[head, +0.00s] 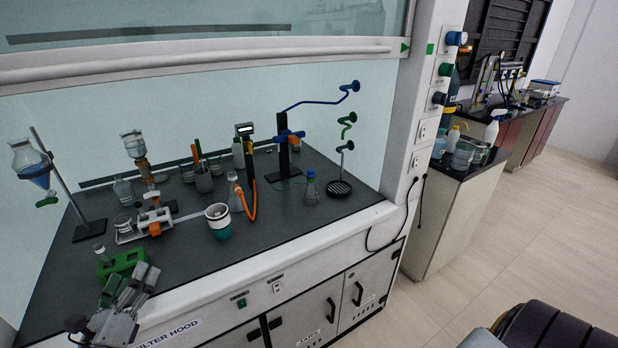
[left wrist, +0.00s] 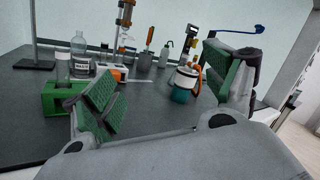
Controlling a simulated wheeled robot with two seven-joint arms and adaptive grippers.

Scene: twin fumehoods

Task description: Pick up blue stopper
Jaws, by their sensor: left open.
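A small flask (head: 311,192) stands upright on the fumehood worktop, right of centre in the head view. Its top (head: 310,174) looks blue, and is the likeliest blue stopper I can make out; it is too small to be sure. My left gripper (head: 130,287) is at the front left edge of the worktop, well away from the flask. In the left wrist view the green-padded fingers of the left gripper (left wrist: 162,88) are spread wide with nothing between them. My right gripper is not in view.
A green block (head: 123,262) lies right by my left gripper; it also shows in the left wrist view (left wrist: 60,100). A teal and white cup (head: 219,224), a filter setup (head: 137,148) and a separating funnel (head: 31,165) stand on the worktop. The raised sash (head: 200,62) hangs above.

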